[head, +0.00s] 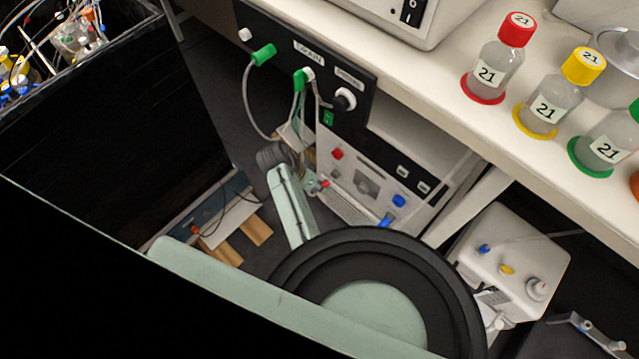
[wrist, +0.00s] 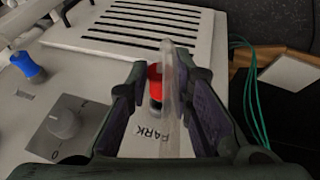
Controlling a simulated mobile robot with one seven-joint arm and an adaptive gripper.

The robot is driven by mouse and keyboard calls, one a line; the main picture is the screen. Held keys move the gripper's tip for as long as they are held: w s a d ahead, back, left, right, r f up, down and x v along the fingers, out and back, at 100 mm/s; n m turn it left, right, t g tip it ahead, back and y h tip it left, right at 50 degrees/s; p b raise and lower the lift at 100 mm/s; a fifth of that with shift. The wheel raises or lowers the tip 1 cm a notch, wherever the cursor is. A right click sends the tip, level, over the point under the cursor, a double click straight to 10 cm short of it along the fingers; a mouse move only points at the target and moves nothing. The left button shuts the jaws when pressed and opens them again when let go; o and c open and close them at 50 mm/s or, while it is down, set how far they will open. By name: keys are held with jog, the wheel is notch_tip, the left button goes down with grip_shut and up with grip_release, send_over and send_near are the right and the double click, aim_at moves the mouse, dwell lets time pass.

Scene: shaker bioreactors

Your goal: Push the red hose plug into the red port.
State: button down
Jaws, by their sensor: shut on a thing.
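The red hose plug (wrist: 155,82) stands between the two fingers of my gripper (wrist: 168,76) in the wrist view, with a clear hose beside it. My gripper is shut on it, just over the white panel by the PARK label. Whether the plug's lower end touches the panel is hard to tell. In the head view my gripper (head: 314,183) is at the left of the bioreactor's front, with the red plug (head: 325,184) at its tip. The red port (head: 337,153) shows on the same front, a little above the plug. It is not visible in the wrist view.
A grey knob (head: 366,184) sits on the front, with a blue port (head: 398,200) and a blue plug (head: 386,220) to its right. A black panel (head: 325,70) with green plugs and hanging hoses is above. Bottles stand on the bench. Green cables (wrist: 250,85) hang at right in the wrist view.

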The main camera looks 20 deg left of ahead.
jog(key=shift+s, duration=0.15)
jog(key=s, duration=0.1)
jog(key=s+a+p, duration=0.1)
jog(key=shift+s, duration=0.3)
dwell(0.4)
jog(key=shift+r, duration=0.1)
